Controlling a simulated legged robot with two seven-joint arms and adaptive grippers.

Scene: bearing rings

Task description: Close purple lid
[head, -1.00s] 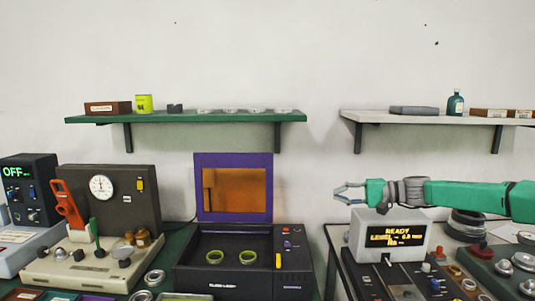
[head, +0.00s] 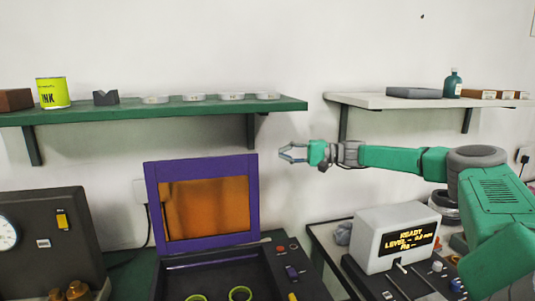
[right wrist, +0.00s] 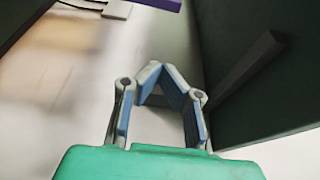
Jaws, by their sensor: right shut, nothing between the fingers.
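The purple lid (head: 153,205) stands open and upright at the back of the black machine (head: 282,262), with an orange window in its frame. A bit of purple, likely the lid's edge, shows at the top of the right wrist view (right wrist: 160,4). My right gripper (head: 284,152) is in the air to the right of the lid's upper right corner, apart from it, pointing left. Its fingertips (right wrist: 161,72) come together with nothing between them. Two yellow-green rings (head: 240,293) lie inside the machine, cut by the picture's lower edge. My left gripper is out of view.
A green shelf (head: 190,111) with an ink can (head: 53,93) and several pale rings hangs above the lid, close to my right gripper. A white shelf (head: 360,100) is on the right. A grey display unit (head: 385,240) stands below my right arm.

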